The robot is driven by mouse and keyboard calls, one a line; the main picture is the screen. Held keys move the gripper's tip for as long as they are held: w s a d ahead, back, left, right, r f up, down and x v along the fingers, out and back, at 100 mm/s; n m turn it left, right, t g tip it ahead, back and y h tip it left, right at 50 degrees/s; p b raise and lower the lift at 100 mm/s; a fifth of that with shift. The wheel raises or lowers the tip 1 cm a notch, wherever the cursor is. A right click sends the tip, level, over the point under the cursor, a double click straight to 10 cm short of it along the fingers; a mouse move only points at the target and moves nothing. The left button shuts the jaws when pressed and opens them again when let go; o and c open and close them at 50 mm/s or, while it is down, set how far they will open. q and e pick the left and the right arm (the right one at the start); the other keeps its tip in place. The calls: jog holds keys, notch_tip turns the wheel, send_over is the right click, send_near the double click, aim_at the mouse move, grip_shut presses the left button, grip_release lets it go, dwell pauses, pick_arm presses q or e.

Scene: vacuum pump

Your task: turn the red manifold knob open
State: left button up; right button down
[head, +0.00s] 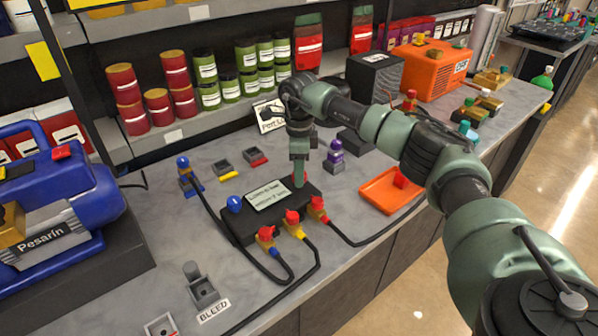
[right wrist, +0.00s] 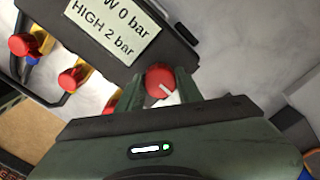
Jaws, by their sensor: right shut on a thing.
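The manifold (head: 240,226) is a dark block on the grey bench with a white label (head: 268,195) on top. In the right wrist view, the red manifold knob (right wrist: 158,80) is round with a white pointer line and sits at the block's end. My right gripper (head: 299,180) reaches down onto that end, and its fingers hide the knob in the head view. In the right wrist view, the fingers of my right gripper (right wrist: 160,88) are shut on the knob, one on each side. My left gripper is not in view.
A blue knob (head: 234,203) stands at the manifold's left end. Red-capped fittings with black hoses (head: 345,238) run along its front. A blue pump (head: 60,205) stands at left.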

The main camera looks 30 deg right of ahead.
jog(key=shift+r, duration=0.1)
jog(key=c, duration=0.9)
grip_release()
jog(key=shift+c, duration=0.2)
notch_tip(320, 180, up, 8)
jog(key=shift+f+b, duration=0.15)
jog(key=shift+b, duration=0.45)
